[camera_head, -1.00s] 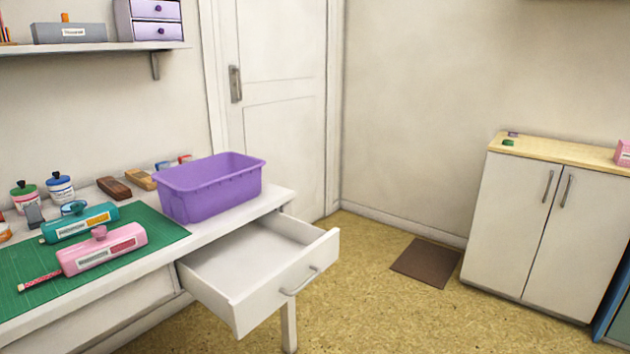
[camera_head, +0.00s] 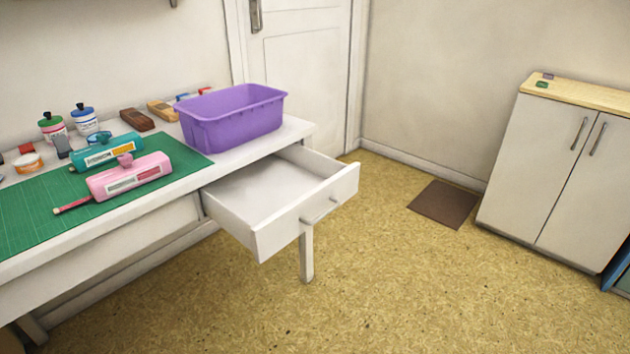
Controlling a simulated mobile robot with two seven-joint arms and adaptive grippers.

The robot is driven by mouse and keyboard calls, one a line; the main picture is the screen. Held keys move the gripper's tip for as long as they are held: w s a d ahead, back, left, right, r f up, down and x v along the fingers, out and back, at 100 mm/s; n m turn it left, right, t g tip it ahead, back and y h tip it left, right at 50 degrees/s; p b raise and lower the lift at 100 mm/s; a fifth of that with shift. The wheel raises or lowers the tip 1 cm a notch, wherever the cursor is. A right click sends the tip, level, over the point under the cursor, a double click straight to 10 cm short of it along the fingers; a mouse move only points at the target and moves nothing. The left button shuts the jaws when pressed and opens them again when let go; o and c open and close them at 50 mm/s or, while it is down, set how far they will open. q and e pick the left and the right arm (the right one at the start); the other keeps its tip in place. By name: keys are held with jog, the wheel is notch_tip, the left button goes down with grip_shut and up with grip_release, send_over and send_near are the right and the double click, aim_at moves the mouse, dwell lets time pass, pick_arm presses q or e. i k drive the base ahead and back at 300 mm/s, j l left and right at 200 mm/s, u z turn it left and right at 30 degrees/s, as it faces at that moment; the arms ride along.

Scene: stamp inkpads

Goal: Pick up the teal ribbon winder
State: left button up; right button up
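The teal ribbon winder (camera_head: 107,151) lies on the green cutting mat (camera_head: 40,212) on the white table at the left. It has a teal knob on top and a pale label on its side. A pink winder (camera_head: 130,178) of the same shape lies right in front of it and hides part of its lower side. Neither of my grippers shows in the head view.
A purple bin (camera_head: 235,122) stands on the table right of the mat. An open, empty drawer (camera_head: 275,196) juts out below it. Jars, including a blue-lidded one (camera_head: 84,120), stand behind the winders. A white cabinet (camera_head: 555,160) stands at right; the floor between is mostly clear.

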aim_at(92, 156)
jog(key=u, duration=1.25)
